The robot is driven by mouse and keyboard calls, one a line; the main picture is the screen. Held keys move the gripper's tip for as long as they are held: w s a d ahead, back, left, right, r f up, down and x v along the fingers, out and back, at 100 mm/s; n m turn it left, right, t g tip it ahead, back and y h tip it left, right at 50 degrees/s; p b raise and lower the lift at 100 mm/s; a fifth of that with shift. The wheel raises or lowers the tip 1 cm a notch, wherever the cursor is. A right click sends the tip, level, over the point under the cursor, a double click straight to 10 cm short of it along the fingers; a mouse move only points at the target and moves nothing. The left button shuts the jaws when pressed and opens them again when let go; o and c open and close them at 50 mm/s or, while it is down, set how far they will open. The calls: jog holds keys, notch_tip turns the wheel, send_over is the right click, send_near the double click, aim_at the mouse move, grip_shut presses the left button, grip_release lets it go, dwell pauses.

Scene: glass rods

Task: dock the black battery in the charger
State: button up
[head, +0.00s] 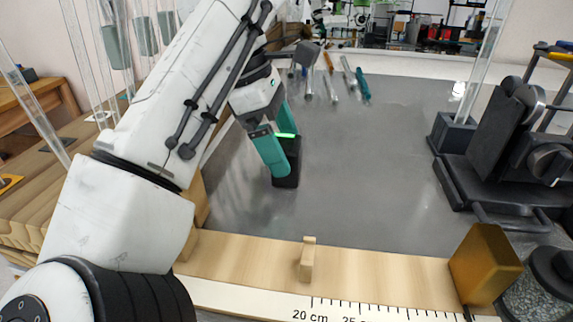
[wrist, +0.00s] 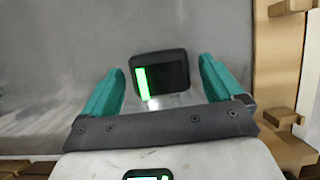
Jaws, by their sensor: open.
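A black block (head: 287,176) with a bright green bar on top stands upright on the grey surface. In the wrist view the block (wrist: 172,75) is a rounded dark rectangle with the green bar near its left side. I cannot tell whether it is the battery, the charger or both together. My gripper (head: 284,158) has teal fingers, pointing down at the block. In the wrist view my gripper (wrist: 162,68) is open, one finger on each side of the block, with gaps visible. In the head view the near finger hides part of the block.
Several pen-like tools (head: 345,75) lie at the back. A wooden strip (head: 380,262) with a small wooden block (head: 307,258) runs along the front edge. A black device with a knob (head: 520,145) stands at the right. Clear rods stand at the left. The middle surface is free.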

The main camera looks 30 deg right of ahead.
jog(key=shift+b+x, duration=0.3)
jog(key=shift+x, duration=0.8)
jog(key=shift+c, duration=0.3)
jog(key=c, duration=1.2)
jog(key=shift+c, duration=0.8)
jog(key=shift+r, duration=0.15)
